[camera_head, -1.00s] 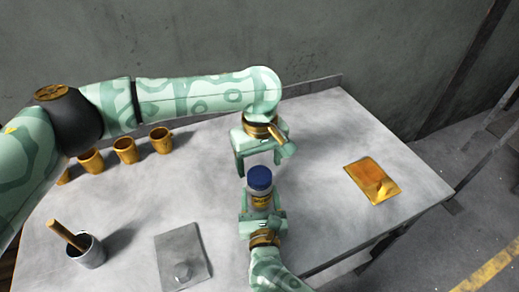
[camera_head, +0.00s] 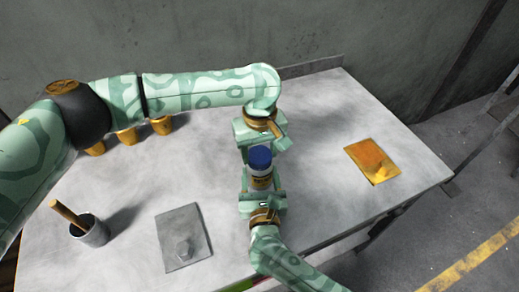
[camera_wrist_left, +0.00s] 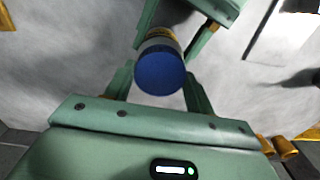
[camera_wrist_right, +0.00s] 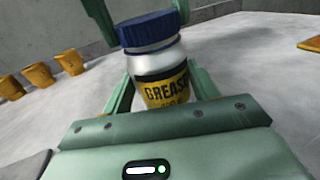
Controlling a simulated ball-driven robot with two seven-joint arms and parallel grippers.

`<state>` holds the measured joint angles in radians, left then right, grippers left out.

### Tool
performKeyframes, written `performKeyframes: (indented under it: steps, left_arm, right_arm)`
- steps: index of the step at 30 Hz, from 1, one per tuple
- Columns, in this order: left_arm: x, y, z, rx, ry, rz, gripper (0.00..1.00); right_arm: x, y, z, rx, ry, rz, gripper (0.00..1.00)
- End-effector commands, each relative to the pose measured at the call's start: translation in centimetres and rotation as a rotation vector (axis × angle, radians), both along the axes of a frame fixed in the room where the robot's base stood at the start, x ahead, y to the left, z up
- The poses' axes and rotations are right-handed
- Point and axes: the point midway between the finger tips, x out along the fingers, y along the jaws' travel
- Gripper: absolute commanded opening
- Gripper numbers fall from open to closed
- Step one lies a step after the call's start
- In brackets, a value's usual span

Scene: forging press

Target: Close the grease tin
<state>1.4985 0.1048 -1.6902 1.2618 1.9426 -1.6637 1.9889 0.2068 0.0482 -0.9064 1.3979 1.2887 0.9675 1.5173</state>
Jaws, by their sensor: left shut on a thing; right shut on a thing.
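The grease tin (camera_head: 262,182) is a silver jar with a yellow and black label, held upright above the table. Its blue lid (camera_head: 260,157) sits on top of it; I cannot tell whether it is tight. My right gripper (camera_head: 261,190) is shut around the jar body, and the label (camera_wrist_right: 165,90) faces the right wrist camera. My left gripper (camera_head: 260,148) is at the lid from behind and above, shut on it. In the left wrist view the lid (camera_wrist_left: 160,72) lies between the two fingers.
Orange cups (camera_head: 127,136) stand at the back left, partly behind my left arm. A dark pot with a wooden handle (camera_head: 88,230) and a grey plate with a knob (camera_head: 183,237) are at front left. An orange-gold sheet (camera_head: 373,160) lies right. The table between is clear.

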Motion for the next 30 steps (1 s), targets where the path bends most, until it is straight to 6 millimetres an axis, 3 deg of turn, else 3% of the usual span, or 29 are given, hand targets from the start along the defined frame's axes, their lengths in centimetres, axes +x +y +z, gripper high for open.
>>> performKeyframes:
  steps: [5, 24, 30]
  left_arm:
    - [-0.06, -0.07, -0.09, -0.004, 0.003, -0.464, 0.27]
    - [-0.09, -0.05, -0.21, -0.003, 0.005, -2.597, 0.27]
    - [-0.07, -0.02, -0.22, 0.001, 0.007, -3.125, 0.27]
  right_arm:
    - [-0.01, -0.02, -0.07, 0.000, 0.002, 0.000, 0.00]
    - [-0.01, -0.02, -0.06, 0.000, 0.001, 0.000, 0.00]
    - [-0.01, -0.02, -0.05, 0.000, 0.001, 0.000, 0.00]
